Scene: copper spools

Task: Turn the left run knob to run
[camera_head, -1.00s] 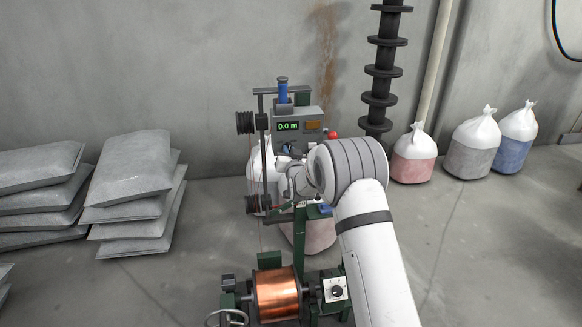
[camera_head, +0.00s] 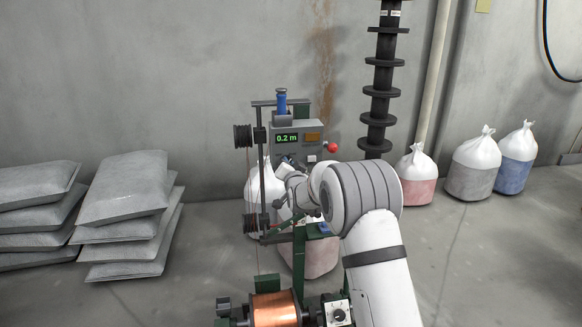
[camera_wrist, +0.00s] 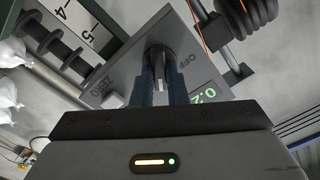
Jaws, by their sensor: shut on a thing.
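A grey control box (camera_head: 312,128) stands at the top of the green winding machine, with a green display (camera_head: 287,138) reading 0.2 m. In the wrist view the box (camera_wrist: 125,72) fills the middle, with lettering OFF and ZERO on its face. My gripper (camera_wrist: 162,92) is shut on the run knob (camera_wrist: 158,72), one finger on each side. The word OFF is beside the knob; a run mark is not visible. In the head view the knob is hidden behind my wrist. A copper spool (camera_head: 275,308) sits low on the machine.
A red button (camera_head: 332,148) is on the box's right side. A second dark knob on a white plate (camera_head: 338,313) is beside the copper spool. Grey sacks (camera_head: 125,190) are stacked at left, tied bags (camera_head: 473,165) stand at right, and a grey wall is behind.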

